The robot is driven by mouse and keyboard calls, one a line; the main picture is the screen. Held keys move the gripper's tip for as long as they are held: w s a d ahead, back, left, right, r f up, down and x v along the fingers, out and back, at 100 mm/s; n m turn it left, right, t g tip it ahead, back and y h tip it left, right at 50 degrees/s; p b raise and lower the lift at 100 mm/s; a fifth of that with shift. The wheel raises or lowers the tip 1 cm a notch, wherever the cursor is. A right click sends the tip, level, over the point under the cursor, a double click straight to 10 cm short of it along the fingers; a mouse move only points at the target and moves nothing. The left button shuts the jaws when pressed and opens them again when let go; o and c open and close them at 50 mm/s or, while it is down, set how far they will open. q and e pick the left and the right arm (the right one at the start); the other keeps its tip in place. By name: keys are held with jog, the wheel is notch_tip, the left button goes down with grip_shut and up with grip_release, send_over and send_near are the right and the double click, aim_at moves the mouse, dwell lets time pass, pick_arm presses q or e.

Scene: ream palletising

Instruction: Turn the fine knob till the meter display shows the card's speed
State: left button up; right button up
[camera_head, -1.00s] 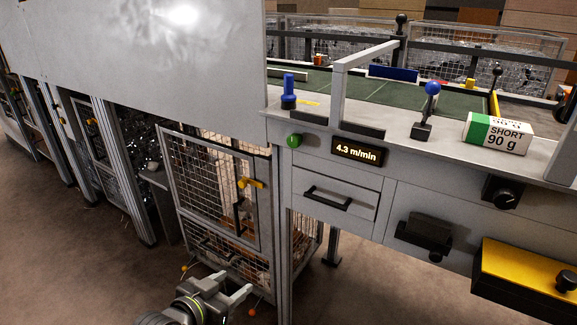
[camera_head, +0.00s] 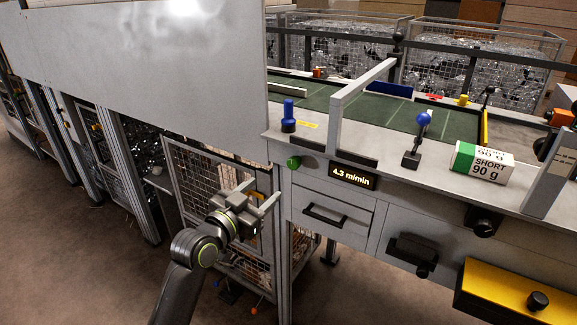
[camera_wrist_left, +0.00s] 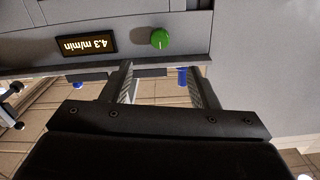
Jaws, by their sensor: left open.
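The meter display (camera_head: 351,177) on the machine's front reads 4.3 m/min. It also shows upside down in the left wrist view (camera_wrist_left: 88,45). A round green knob (camera_head: 293,163) sits left of the display, and a black knob (camera_head: 484,222) sits further right; no label shows which is the fine knob. My left gripper (camera_head: 263,193) is open and empty, below and left of the green knob. In the left wrist view the green knob (camera_wrist_left: 160,39) is beyond the two fingertips, apart from them. I see no speed card. My right gripper is out of view.
A drawer (camera_head: 333,213) with a black handle is under the display. A SHORT 90 g ream (camera_head: 482,163), a blue-topped lever (camera_head: 417,140) and a blue post (camera_head: 288,116) stand on the ledge. A yellow-topped box (camera_head: 500,290) juts out at lower right. A mesh cage stands behind my left gripper.

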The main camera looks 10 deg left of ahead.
aim_at(292, 165)
pick_arm(q)
jog(key=p+x, duration=0.1)
jog(key=x, duration=1.1)
jog(key=c, duration=1)
jog(key=shift+o, duration=0.2)
jog(key=shift+n+p, duration=0.4)
jog(key=shift+r+n+p, duration=0.1)
jog(key=shift+n+p, duration=0.4)
jog(key=shift+n, duration=0.5)
jog(key=shift+n+p, duration=0.9)
jog(key=shift+n, duration=1)
